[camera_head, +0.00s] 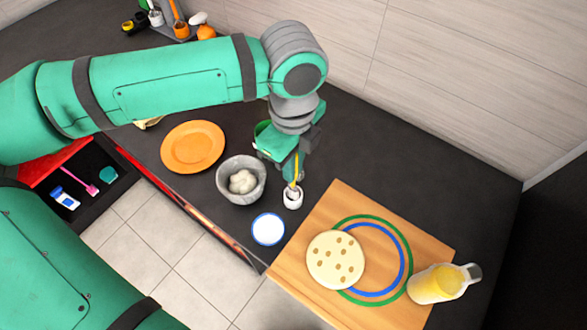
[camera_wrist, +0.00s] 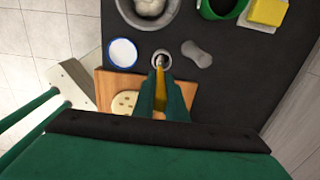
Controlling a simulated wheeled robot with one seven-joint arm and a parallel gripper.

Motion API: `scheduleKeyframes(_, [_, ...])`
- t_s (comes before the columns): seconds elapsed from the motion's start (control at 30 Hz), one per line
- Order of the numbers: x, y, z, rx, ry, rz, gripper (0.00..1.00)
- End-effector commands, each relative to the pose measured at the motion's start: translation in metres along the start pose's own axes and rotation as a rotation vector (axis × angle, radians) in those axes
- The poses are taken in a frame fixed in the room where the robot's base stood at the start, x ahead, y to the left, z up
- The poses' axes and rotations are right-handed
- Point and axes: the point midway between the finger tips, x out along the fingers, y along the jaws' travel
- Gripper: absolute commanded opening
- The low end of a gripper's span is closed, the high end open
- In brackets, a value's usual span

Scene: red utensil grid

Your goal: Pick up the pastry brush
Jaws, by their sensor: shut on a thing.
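The pastry brush shows as a thin yellow handle (camera_head: 293,184) standing close to upright at a small white cup (camera_head: 293,198). My gripper (camera_head: 297,168) points down just above the cup and is shut on this handle. In the wrist view the yellow handle (camera_wrist: 160,78) is between my green fingers (camera_wrist: 162,88), with the cup (camera_wrist: 162,58) around its far end. The brush head is hidden. I cannot tell whether the brush still touches the cup.
A grey bowl (camera_head: 241,184) of white round things, an orange plate (camera_head: 193,147) and a blue-rimmed white dish (camera_head: 268,229) are left of the cup. A wooden board (camera_head: 325,217) with flatbread (camera_head: 335,260) and a yellow-filled jug (camera_head: 440,284) are right. An open drawer (camera_head: 85,187) holds utensils.

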Motion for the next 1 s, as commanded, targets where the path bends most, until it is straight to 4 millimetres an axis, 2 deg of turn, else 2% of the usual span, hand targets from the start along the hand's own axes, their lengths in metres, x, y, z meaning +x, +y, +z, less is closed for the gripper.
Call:
scheduleKeyframes(0.27, [-0.045,0.035,-0.012,-0.003,-0.005,-0.001,0.00])
scheduleKeyframes(0.5, [-0.072,0.084,-0.032,-0.003,-0.004,0.001,0.00])
scheduleKeyframes(0.73, [-0.086,0.115,-0.044,-0.004,-0.001,0.001,0.00])
scheduleKeyframes(1.0, [-0.092,0.125,-0.049,-0.001,0.000,0.001,0.00])
